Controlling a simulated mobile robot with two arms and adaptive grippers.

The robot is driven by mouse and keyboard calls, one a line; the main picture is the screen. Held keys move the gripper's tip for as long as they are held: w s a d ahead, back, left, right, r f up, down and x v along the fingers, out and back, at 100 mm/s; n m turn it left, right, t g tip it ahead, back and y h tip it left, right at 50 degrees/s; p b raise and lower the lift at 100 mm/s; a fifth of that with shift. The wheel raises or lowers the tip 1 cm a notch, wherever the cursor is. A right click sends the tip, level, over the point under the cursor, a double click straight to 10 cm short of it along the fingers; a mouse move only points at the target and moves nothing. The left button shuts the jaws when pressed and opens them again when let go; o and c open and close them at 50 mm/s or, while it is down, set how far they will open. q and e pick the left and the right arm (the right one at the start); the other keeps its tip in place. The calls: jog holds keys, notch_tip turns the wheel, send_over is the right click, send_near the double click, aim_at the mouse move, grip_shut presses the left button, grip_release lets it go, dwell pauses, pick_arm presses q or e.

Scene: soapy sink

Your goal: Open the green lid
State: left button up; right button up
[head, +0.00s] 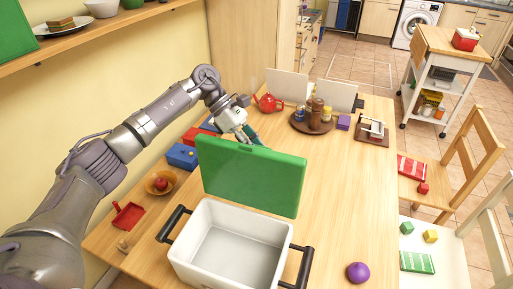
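The green lid (250,178) stands up along the far edge of a white box (225,275) with dark handles. The box is uncovered and looks empty inside. My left arm reaches over from the left, and my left gripper (247,134) is just behind the lid's top edge. Its fingers are partly hidden by the lid, so I cannot tell whether they are open or shut, or whether they touch the lid. My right gripper is not in view.
Blue boxes (182,156), a bowl with a red fruit (160,183) and a red dustpan (128,215) lie left. A red teapot (268,103) and a round tray (299,124) stand behind. A purple onion (358,272) lies right; the table between is clear.

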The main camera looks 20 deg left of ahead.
pick_arm(q)
jog(key=v, duration=1.1)
jog(key=shift+a+r, duration=0.2)
jog(key=shift+a, duration=0.15)
jog(key=shift+c, duration=0.2)
